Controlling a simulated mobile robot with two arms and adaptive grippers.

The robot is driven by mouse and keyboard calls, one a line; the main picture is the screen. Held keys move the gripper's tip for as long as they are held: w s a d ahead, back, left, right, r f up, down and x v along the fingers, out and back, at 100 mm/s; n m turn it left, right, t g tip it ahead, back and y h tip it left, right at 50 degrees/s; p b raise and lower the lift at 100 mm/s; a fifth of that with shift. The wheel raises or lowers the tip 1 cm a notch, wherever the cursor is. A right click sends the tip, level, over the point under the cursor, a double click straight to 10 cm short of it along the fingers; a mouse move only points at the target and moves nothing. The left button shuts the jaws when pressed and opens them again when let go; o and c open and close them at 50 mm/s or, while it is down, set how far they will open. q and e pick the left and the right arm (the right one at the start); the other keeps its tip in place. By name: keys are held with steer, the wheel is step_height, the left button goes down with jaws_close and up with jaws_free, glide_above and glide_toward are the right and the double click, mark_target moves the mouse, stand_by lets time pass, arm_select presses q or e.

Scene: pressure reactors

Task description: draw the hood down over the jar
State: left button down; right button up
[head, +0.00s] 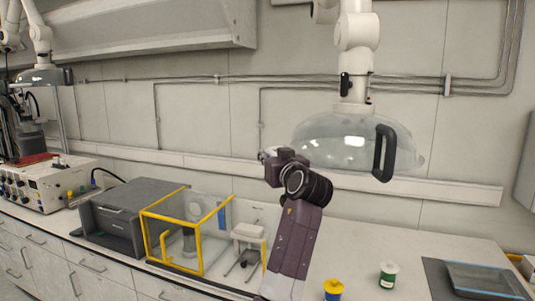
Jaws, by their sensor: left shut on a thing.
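The hood (340,140) is a clear dome on a white jointed arm, with a black handle (383,153) at its right side. It hangs high above the bench. My left gripper (268,155) is at the hood's left edge, shut on the hood; my wrist hides most of the fingers and the exact place of contact. Below the hood, on the bench, stand a white jar with a green lid (388,275) and a yellow and blue container (333,290), cut by the bottom edge. My right gripper is not in view.
A yellow-framed clear box (172,240) and a grey case (120,215) stand left of my arm. A small white stool-like stand (247,235) is beside the box. A dark tray (482,280) lies at the right. Another hood (40,75) hangs far left.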

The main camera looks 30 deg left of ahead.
arm_select(q)
step_height(320, 180, down, 21)
steer(key=b, duration=1.4)
steer(key=shift+r, duration=0.2)
steer(key=c, duration=2.3)
jaws_free()
steer(key=shift+o, duration=0.6)
steer(key=shift+s+r, duration=0.2)
steer(key=shift+r, duration=0.05)
steer(key=v, duration=1.2)
